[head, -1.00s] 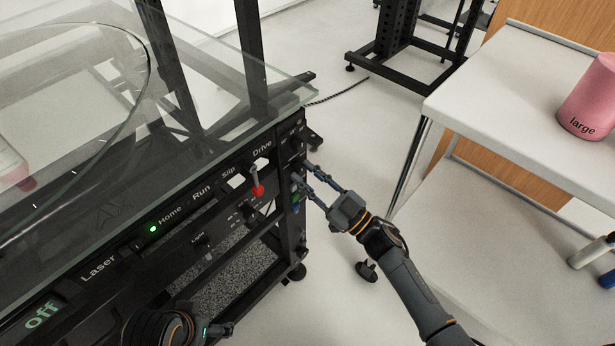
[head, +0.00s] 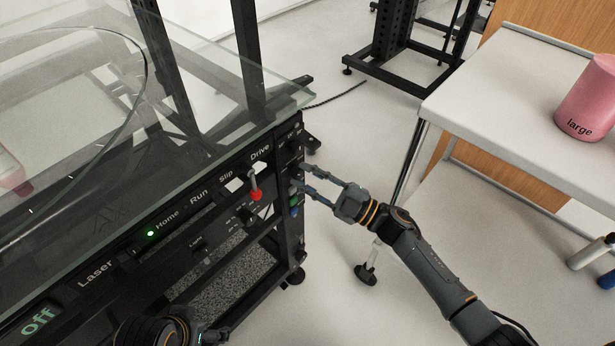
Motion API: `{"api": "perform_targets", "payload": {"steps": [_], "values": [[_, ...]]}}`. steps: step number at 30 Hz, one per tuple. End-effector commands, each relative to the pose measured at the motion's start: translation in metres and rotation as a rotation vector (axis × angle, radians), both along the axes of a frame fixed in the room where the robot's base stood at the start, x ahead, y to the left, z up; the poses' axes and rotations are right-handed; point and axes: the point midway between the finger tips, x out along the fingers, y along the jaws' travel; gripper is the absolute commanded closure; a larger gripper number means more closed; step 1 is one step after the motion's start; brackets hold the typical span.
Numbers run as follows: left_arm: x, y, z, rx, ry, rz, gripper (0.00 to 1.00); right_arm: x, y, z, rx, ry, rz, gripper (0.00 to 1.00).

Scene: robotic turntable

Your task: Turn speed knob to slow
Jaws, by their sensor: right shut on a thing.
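The black control panel (head: 168,240) of the turntable runs along the left, with labels Laser, Home, Run, Slip and Drive. My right gripper (head: 300,176) reaches in from the right to the panel's right end. Its two fingers are shut on a small dark knob there, which is mostly hidden between the fingertips. I cannot read a speed marking at it. My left gripper (head: 214,336) is at the bottom edge, below the panel, mostly cut off, and its jaw state does not show.
A red-tipped lever (head: 256,194) sticks out left of my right gripper. The glass top (head: 215,85) overhangs the panel. A white table (head: 510,100) with a pink "large" cylinder (head: 588,100) stands right.

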Motion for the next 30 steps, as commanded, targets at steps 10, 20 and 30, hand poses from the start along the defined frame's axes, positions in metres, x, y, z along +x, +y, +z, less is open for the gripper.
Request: {"api": "perform_targets", "payload": {"steps": [10,20,30], "values": [[0.002,-0.003,0.001,-0.009,-0.005,0.005,0.08,0.0,0.0,0.0,-0.004,-0.004,0.0,1.0],[-0.002,-0.003,-0.001,-0.009,0.004,0.004,0.08,0.0,0.0,0.0,-0.002,-0.002,0.0,0.52],[-0.002,-0.001,-0.002,-0.003,0.007,0.0,0.08,-0.013,-0.024,-0.009,-0.006,0.0,-0.002,0.52]]}}
